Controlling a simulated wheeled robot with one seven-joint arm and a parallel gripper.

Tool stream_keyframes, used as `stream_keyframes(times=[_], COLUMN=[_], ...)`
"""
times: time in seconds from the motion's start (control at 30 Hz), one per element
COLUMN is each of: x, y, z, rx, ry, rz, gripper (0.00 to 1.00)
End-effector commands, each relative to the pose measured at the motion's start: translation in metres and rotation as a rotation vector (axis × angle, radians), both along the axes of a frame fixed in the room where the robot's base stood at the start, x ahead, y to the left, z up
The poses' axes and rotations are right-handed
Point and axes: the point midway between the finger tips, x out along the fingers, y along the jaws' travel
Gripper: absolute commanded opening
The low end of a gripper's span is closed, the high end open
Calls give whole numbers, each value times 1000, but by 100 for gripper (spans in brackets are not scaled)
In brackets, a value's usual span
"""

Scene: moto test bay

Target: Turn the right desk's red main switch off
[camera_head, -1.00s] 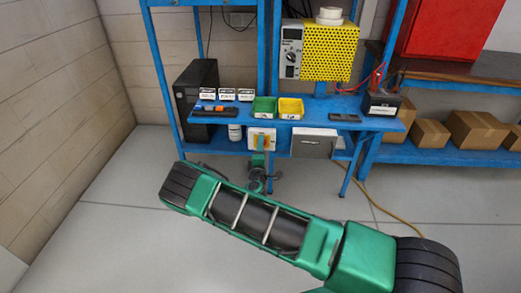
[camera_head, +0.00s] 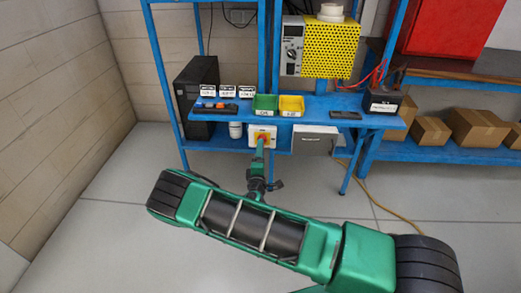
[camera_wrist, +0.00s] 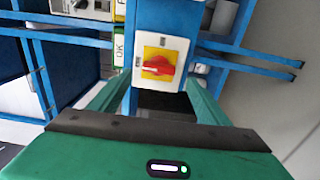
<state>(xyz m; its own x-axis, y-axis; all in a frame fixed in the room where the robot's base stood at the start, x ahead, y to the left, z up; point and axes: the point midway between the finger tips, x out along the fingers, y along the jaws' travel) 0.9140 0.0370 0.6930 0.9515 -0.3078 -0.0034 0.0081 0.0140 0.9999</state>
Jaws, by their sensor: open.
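The red main switch (camera_head: 263,136) is a red knob on a yellow plate on a white box, mounted at the front of the right blue desk below the green and yellow bins. In the wrist view the red knob (camera_wrist: 158,66) lies crosswise in the picture, with a pale mark at its left end. My gripper (camera_head: 260,148) is right in front of the switch and hides its lower part in the head view. In the wrist view my gripper (camera_wrist: 158,82) is open, one green finger on each side of the knob. I cannot tell whether they touch it.
The blue desk (camera_head: 210,143) carries small bins, labelled boxes and a black-and-white box (camera_head: 383,102). A grey box (camera_head: 315,140) hangs right of the switch, and a white bottle (camera_head: 236,130) stands left of it. Blue frame bars run close by. The floor in front is clear.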

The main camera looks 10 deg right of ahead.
Motion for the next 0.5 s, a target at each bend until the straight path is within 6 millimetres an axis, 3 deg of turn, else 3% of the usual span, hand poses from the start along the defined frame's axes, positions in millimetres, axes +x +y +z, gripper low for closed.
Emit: stream_keyframes(times=[0.2, 0.5], x=[-33, -47], y=[11, 16], z=[-1, -1], rx=[-2, -1], ry=[3, 1], rz=[2, 1], gripper=[70, 70])
